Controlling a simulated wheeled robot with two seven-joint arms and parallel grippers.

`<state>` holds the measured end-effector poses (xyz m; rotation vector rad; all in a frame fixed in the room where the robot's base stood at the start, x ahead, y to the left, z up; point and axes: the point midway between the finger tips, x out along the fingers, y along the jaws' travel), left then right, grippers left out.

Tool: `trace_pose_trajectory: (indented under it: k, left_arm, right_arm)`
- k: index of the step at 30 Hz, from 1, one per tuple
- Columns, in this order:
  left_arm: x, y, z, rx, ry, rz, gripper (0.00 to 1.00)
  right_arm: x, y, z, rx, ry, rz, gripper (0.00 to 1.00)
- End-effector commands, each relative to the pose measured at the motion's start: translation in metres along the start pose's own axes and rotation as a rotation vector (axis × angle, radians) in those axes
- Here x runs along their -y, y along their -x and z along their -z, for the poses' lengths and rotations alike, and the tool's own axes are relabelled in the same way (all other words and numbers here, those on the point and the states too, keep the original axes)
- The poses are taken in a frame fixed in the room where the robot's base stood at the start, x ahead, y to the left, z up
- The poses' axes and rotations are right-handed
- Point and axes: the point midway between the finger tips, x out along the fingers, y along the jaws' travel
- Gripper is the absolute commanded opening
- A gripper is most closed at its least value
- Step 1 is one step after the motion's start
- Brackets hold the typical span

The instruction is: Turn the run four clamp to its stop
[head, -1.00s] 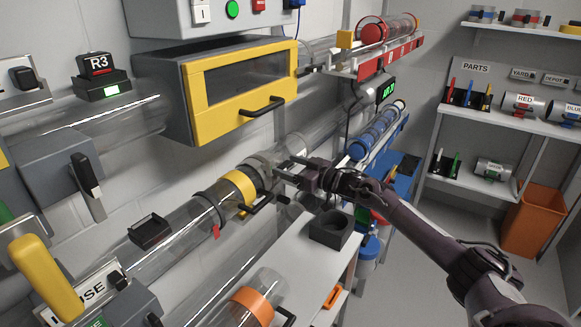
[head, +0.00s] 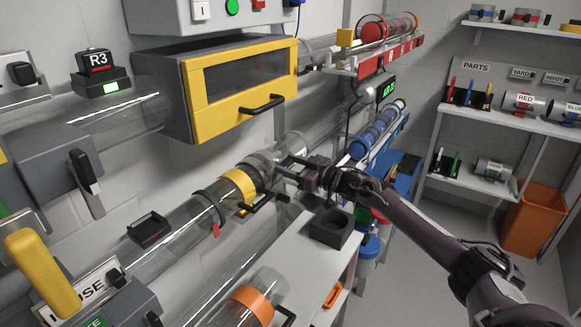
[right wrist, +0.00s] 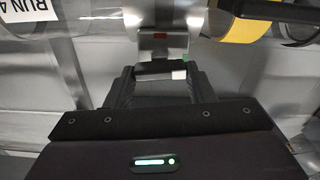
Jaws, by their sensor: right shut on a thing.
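The run four clamp is a grey metal band (head: 262,164) around the clear tube in the head view, just beyond a yellow collar (head: 238,187). My right gripper (head: 283,169) is at its right side. In the right wrist view, my right gripper (right wrist: 160,72) is shut on the clamp's dark handle (right wrist: 158,67), which lies crosswise between the fingers. The metal clamp body (right wrist: 160,43) above it carries a small red mark, and a green mark shows beside the handle. The yellow collar (right wrist: 247,27) is to the right. My left gripper is not in view.
A "RUN 4" label (right wrist: 27,8) is at the upper left of the right wrist view. A yellow-framed box (head: 215,90) hangs above the tube. A dark square holder (head: 331,228) stands on the white bench below my right arm. A black handle (head: 262,204) sticks out near the collar.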

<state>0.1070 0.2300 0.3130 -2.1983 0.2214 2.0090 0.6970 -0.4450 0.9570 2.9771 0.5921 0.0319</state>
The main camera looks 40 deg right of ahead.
Motion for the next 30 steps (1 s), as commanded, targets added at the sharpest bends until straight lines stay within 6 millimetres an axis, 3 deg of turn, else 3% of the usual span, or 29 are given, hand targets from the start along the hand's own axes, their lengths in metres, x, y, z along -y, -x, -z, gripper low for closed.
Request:
trace_pose_trajectory:
  k: [10, 30]
  left_arm:
    - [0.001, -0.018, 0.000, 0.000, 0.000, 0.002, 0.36]
    - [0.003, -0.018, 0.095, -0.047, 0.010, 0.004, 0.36]
  right_arm:
    - [0.002, 0.000, -0.003, 0.000, 0.296, 0.001, 0.26]
    - [0.004, 0.000, -0.006, 0.001, 0.934, 0.000, 0.26]
